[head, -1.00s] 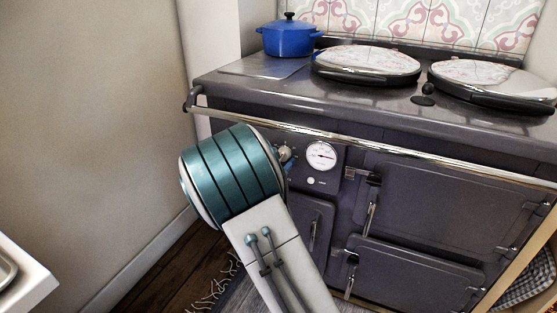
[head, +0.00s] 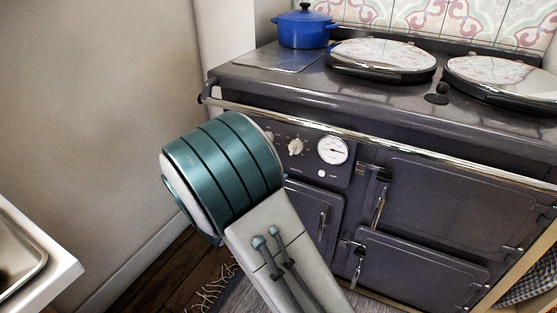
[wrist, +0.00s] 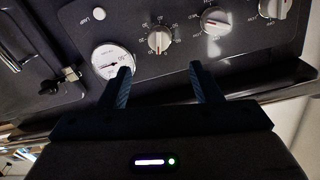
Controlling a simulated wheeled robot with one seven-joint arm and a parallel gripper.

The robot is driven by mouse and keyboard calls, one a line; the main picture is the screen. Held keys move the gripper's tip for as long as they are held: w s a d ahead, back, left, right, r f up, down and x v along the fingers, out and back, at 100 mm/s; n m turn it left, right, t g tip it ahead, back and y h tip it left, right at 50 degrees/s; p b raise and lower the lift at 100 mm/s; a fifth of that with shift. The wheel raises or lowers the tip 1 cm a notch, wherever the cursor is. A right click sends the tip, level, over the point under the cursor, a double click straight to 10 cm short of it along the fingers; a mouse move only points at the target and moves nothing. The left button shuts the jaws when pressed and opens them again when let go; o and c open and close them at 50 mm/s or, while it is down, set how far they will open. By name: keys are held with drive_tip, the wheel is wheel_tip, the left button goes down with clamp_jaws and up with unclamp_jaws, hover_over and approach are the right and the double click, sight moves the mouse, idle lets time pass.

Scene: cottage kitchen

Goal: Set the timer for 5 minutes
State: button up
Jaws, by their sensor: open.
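The dark range cooker's control panel (head: 312,150) shows in the head view, with a white knob (head: 295,147) beside a round gauge (head: 333,150). I cannot read which one is the timer. My gripper (wrist: 161,75) is open and empty, its fingers apart from the middle knob and below it in the picture. The left finger overlaps the gauge (wrist: 108,56). In the head view my arm hides the gripper.
A chrome rail (head: 380,145) runs along the cooker's front edge above the panel. Oven doors (head: 440,205) with handles lie right of and below it. A blue pot (head: 303,30) and two round lids stand on top. A white counter with a sink (head: 40,262) is at left.

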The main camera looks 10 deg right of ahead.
sight(293, 151)
drive_tip(key=shift+v, duration=0.9)
drive_tip(key=w+d+n+b, duration=0.1)
drive_tip(key=w+d, duration=0.3)
drive_tip(key=w+d+n+t+y+b, duration=0.1)
drive_tip(key=w+d, duration=0.3)
drive_tip(key=w, duration=0.1)
drive_tip(key=shift+w+d+n+b, duration=0.25)
drive_tip(key=shift+d+n+b, duration=0.05)
drive_tip(key=shift+b, duration=0.05)
drive_tip(key=shift+w+d, duration=0.25)
drive_tip(key=shift+w, duration=0.15)
